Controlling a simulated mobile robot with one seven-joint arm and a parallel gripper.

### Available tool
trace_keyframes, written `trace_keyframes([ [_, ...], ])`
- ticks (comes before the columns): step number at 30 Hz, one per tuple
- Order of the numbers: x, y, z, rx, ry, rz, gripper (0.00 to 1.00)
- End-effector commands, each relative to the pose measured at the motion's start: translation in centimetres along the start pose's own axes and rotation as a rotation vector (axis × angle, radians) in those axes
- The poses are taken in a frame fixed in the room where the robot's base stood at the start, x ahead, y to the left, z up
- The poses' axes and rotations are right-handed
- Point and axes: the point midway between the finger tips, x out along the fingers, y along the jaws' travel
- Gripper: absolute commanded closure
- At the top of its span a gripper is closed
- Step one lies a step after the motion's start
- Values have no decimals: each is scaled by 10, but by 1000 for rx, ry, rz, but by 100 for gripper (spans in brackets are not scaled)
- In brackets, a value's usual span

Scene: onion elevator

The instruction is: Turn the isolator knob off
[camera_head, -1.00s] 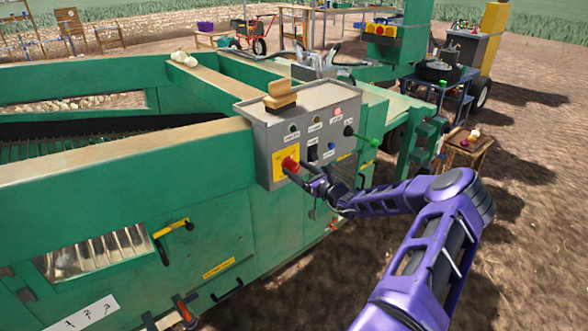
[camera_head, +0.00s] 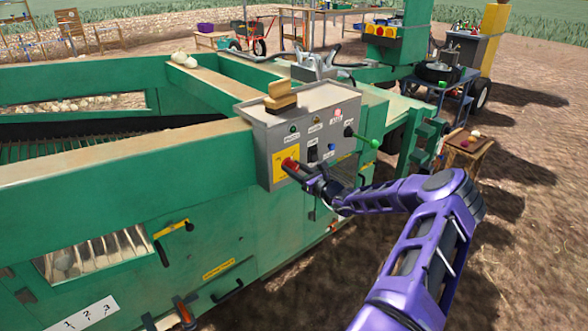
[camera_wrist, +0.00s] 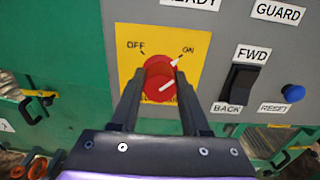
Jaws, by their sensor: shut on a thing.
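The isolator knob (camera_wrist: 160,78) is red with a white pointer mark, on a yellow plate (camera_wrist: 192,45) marked OFF at left and ON at right. In the wrist view its pointer slants up and right, toward ON. The knob also shows in the head view (camera_head: 290,165), on the front of a grey control box (camera_head: 262,150). My gripper (camera_wrist: 158,92) is shut on the knob, with one dark finger on each side of it. In the head view my gripper (camera_head: 298,173) reaches the box from the right, partly covering the plate.
Right of the knob are a black FWD/BACK rocker switch (camera_wrist: 238,86) and a blue RESET button (camera_wrist: 292,92). A green-tipped lever (camera_head: 372,142) sticks out at the box's right. Green machine panels lie below and left.

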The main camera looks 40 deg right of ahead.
Motion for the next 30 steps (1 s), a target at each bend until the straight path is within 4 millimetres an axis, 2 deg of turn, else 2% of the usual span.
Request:
trace_keyframes([
  [7,0,0,0,-29,1,0,100],
  [13,0,0,0,-127,2,1,100],
  [30,0,0,-3,-644,2,1,100],
])
